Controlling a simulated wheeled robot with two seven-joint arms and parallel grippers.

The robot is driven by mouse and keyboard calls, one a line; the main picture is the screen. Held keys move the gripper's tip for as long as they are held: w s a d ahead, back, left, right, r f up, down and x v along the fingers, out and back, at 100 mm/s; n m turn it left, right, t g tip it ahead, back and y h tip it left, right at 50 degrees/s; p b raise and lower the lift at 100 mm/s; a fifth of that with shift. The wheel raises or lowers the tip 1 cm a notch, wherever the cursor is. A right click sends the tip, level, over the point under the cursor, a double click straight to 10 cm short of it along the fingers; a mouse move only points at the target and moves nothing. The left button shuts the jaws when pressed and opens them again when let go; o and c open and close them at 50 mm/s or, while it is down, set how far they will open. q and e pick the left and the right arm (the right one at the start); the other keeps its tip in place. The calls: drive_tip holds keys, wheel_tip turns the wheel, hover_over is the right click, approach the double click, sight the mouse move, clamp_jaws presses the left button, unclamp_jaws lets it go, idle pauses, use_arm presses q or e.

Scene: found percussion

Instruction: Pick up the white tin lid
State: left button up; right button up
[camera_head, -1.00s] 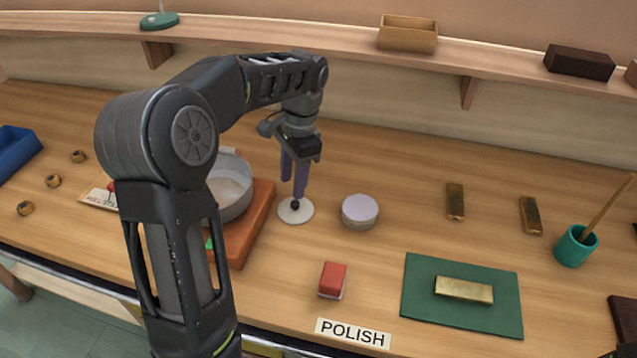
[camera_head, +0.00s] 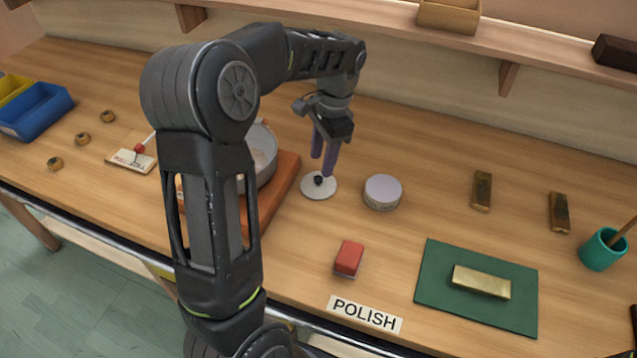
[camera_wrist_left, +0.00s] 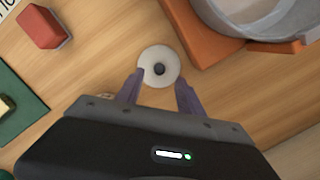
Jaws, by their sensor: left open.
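The white tin lid (camera_head: 309,188) is a flat white disc with a dark round knob, lying on the bench between the orange-brown board and a round pale tin. My left gripper (camera_head: 323,172) points down above the lid, its purple fingers close to the knob. I cannot tell the exact height of the fingertips over the lid. My right gripper is not in view.
The lilac-topped tin (camera_head: 383,192) stands right of the lid. A metal pan (camera_head: 262,150) sits on the orange-brown board (camera_head: 284,182) to the left. A red block (camera_head: 349,258), a green mat (camera_head: 430,283) and a POLISH label (camera_head: 365,314) are nearer the front.

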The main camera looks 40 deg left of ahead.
sight(318, 178)
use_arm(q)
drive_tip(key=shift+s+a+f+p, duration=0.15)
drive_tip(key=shift+f+p, duration=0.1)
drive_tip(key=shift+f, duration=0.6)
drive_tip(key=shift+s+d+f+p, duration=0.1)
drive_tip(key=shift+f+p, duration=0.1)
drive_tip(key=shift+f, duration=0.65)
drive_tip(key=shift+s+a+f+p, duration=0.15)
drive_tip(key=shift+f+p, duration=0.1)
drive_tip(key=shift+f, duration=0.6)
drive_tip(key=shift+c, duration=0.3)
clamp_jaws()
